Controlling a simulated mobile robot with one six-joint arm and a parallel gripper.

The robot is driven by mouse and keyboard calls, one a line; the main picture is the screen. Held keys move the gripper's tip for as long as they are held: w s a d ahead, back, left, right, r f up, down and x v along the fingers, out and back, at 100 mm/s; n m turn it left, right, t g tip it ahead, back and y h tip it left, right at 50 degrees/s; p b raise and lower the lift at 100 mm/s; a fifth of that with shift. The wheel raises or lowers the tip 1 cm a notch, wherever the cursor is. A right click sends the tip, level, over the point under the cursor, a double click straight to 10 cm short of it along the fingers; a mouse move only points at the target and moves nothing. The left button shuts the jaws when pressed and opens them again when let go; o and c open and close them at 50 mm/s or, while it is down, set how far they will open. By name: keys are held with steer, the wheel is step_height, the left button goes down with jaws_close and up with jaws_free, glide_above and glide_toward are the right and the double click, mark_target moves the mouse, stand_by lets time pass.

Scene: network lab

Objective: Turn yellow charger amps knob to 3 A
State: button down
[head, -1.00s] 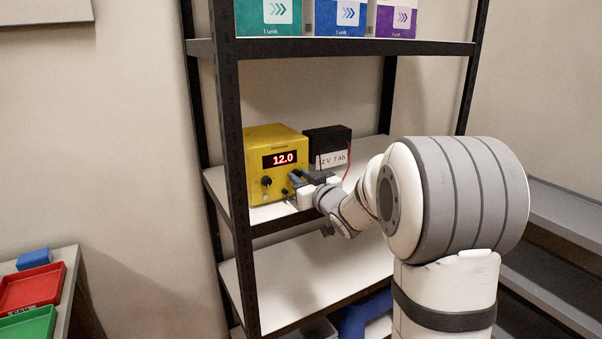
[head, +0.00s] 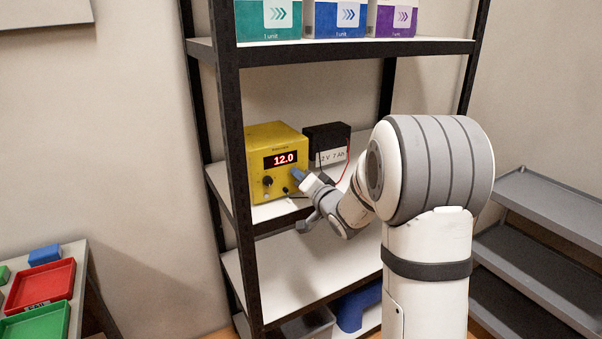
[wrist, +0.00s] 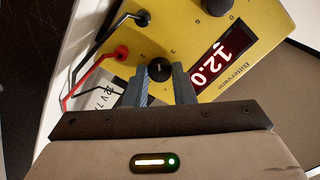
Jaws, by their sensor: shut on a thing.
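The yellow charger (head: 278,150) stands on the middle shelf, its red display (head: 285,159) reading 12.0. In the wrist view my gripper (wrist: 161,76) has its two blue-grey fingers on either side of a small black knob (wrist: 160,68) on the charger's yellow face, shut on it. This knob is beside the lead sockets. In the head view my gripper (head: 298,175) covers this knob. Another black knob (head: 267,181) sits free below the display's left side.
A black battery (head: 327,139) with a white label stands right of the charger. Red and black leads (wrist: 84,84) plug into the charger near my fingers. A dark shelf post (head: 236,150) rises close on the left. Boxes fill the shelf above.

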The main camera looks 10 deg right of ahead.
steer(key=m+p, duration=0.1)
steer(key=m, duration=0.2)
steer(key=shift+m+p, duration=0.3)
steer(key=shift+p, duration=0.05)
steer(key=shift+m+p, duration=0.75)
steer(key=shift+m, duration=1.15)
steer(key=c, duration=1.2)
jaws_free()
steer(key=v, duration=0.8)
steer(key=shift+w, duration=0.1)
